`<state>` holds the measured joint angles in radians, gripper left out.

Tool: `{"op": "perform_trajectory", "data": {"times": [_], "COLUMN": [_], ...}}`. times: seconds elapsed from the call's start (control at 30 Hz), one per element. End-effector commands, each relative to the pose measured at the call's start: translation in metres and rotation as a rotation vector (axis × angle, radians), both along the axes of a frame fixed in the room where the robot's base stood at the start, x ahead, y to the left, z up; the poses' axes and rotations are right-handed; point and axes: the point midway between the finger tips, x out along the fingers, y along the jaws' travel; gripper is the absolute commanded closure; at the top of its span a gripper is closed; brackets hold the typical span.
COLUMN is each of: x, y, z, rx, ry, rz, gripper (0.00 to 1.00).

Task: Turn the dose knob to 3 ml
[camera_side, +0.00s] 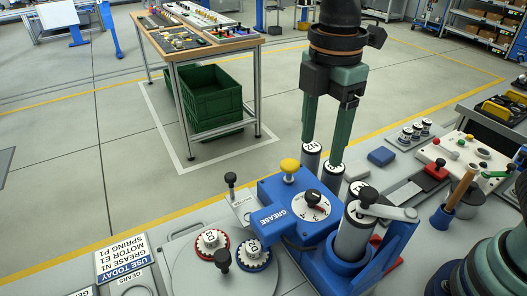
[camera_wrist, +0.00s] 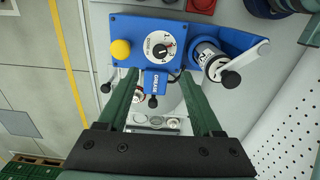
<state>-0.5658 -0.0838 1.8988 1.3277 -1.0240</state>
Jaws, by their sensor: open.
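The dose knob (camera_side: 313,197) is a small black knob on a white round dial with numbers and red marks (camera_side: 300,211). It sits on top of the blue grease unit (camera_side: 272,196). The knob also shows in the wrist view (camera_wrist: 160,50), with the dial around it. The number it points at is too small to read surely. My gripper (camera_side: 322,152) has two green fingers, apart and empty, pointing down above and behind the unit in the side view. In the wrist view, my gripper's fingers (camera_wrist: 158,76) reach toward the unit's near edge; neither touches the knob.
A yellow button (camera_side: 290,166) stands on the unit beside the dial. A grey cylinder (camera_side: 354,232) with a lever arm (camera_side: 392,211) stands to its right. Labelled grey cylinders (camera_side: 333,176) stand behind the unit.

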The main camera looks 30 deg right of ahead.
Motion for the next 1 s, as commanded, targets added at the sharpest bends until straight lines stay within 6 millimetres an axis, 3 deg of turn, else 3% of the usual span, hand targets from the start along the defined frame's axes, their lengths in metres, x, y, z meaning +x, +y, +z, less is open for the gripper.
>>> {"op": "perform_trajectory", "data": {"times": [0.3,0.5,0.7,1.0], "x": [-0.001,-0.001,0.0,0.0], "y": [-0.002,-0.001,-0.001,-0.001], "z": [-0.061,-0.091,-0.106,-0.107], "rx": [-0.003,-0.002,0.0,0.0], "ry": [0.006,0.003,0.0,-0.001], "rz": [-0.004,-0.005,-0.005,-0.006], "gripper": [0.33,0.33,0.33,0.33]}}
